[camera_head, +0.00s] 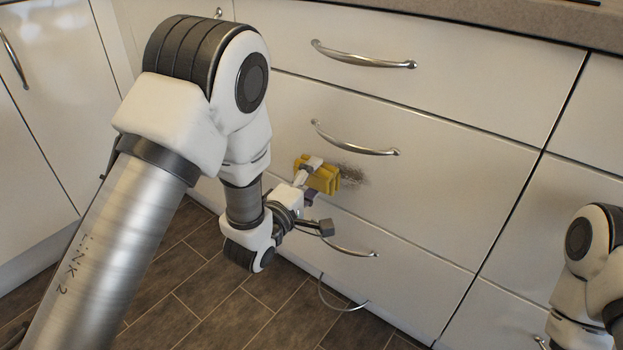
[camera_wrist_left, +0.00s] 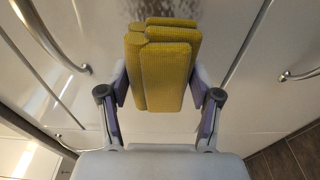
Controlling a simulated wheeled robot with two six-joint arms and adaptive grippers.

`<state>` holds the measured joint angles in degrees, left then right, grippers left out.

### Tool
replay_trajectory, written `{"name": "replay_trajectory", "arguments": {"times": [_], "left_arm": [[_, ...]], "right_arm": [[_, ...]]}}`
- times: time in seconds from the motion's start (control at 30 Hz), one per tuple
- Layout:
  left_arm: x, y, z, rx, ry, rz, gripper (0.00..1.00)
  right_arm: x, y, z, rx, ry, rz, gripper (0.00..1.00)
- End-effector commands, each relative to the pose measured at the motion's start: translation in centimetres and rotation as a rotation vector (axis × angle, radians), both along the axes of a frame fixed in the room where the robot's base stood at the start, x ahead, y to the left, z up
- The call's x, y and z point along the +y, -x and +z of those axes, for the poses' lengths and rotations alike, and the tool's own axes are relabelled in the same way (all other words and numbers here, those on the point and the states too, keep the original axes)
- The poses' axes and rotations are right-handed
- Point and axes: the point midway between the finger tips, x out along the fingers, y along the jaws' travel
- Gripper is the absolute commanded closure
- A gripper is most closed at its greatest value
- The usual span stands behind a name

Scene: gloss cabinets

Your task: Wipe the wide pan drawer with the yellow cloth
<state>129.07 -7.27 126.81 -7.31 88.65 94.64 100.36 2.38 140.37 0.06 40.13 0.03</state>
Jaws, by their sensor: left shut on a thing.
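The yellow cloth (camera_head: 325,181) is a folded, ribbed pad held against or very close to the white front of the wide pan drawer (camera_head: 430,185), the middle drawer of the stack. A grey speckled smudge (camera_head: 353,175) shows on that front just right of the cloth. My left gripper (camera_head: 309,178) is shut on the cloth. In the left wrist view the cloth (camera_wrist_left: 162,70) sits between the two fingers of my left gripper (camera_wrist_left: 160,92). The cloth hides the front behind it. My right arm shows at the lower right, but its gripper is out of view.
The drawer's curved metal handle (camera_head: 355,142) is just above the cloth. Another handle (camera_head: 350,250) is on the drawer below, and one (camera_head: 362,57) on the drawer above. The countertop (camera_head: 520,18) runs along the top. Dark floor tiles (camera_head: 200,295) lie below.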

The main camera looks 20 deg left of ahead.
Motion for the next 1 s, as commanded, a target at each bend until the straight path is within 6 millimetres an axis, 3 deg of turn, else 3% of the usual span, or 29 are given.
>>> {"name": "replay_trajectory", "arguments": {"times": [0.83,1.0], "left_arm": [[-0.6,-1.4,0.0,0.000,0.000,0.000,0.64],[-1.9,-0.9,0.2,0.002,-0.002,-0.003,0.64]], "right_arm": [[0.0,0.0,0.6,0.000,0.000,0.000,1.00],[0.0,0.0,1.4,0.000,0.000,0.000,1.00]]}}
